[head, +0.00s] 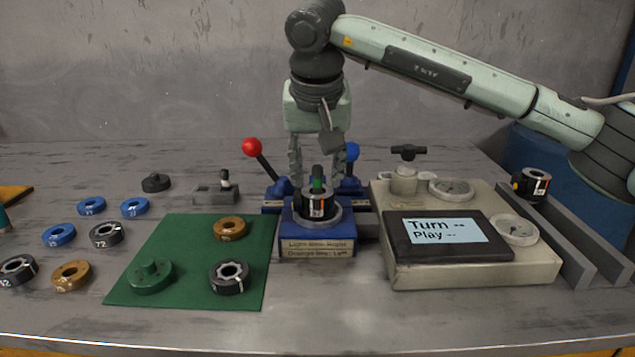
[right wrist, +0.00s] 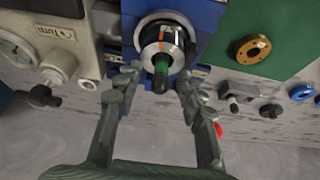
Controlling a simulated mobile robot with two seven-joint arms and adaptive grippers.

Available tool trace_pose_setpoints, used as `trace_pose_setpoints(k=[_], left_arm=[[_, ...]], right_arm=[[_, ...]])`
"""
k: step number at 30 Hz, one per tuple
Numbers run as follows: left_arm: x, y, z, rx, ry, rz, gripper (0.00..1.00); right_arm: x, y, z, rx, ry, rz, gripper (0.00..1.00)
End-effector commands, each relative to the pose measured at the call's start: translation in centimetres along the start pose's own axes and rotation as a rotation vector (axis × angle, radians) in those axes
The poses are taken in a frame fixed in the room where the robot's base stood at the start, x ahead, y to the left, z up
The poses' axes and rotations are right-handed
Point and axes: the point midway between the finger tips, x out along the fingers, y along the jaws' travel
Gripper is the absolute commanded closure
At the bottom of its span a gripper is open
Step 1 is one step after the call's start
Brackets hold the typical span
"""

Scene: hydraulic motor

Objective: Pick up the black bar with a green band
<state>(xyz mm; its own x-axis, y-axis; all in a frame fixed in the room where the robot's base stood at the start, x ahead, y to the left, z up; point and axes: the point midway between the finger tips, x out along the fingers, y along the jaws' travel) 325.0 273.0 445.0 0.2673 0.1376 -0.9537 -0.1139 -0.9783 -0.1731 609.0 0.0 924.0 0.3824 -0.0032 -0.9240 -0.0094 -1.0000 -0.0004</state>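The black bar with a green band (head: 317,184) stands upright in the middle of a black and silver round part, which sits in a blue fixture (head: 318,236) at the table's centre. In the right wrist view the bar (right wrist: 160,78) points toward the camera, its green band and dark end showing. My right gripper (head: 318,172) comes down from above behind the fixture. In the right wrist view its two fingers (right wrist: 158,84) are apart, one on each side of the bar, with gaps between. The gripper is open and empty. My left gripper is not in view.
A red-knobbed lever (head: 252,147) and a blue-knobbed lever (head: 351,152) flank the fixture closely. A beige test box with a screen (head: 470,269) stands to its right. A green mat (head: 190,260) with parts lies to its left, with several loose rings beyond.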

Motion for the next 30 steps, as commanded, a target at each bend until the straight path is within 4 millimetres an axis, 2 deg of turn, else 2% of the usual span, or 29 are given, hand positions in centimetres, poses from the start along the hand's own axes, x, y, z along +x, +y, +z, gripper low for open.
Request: trace_pose_setpoints(k=[5,14,25,30], left_arm=[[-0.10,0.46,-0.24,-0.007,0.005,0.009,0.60],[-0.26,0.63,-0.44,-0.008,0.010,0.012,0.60],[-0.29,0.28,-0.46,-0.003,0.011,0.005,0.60],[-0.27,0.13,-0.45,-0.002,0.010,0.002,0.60]], right_arm=[[0.00,0.02,-0.02,0.000,0.000,0.000,0.62],[-0.03,0.02,-0.01,0.000,0.000,0.001,1.00],[-0.12,0.01,-0.05,0.001,0.001,0.000,1.00],[-0.93,0.01,-0.42,0.001,0.003,0.001,1.00]])
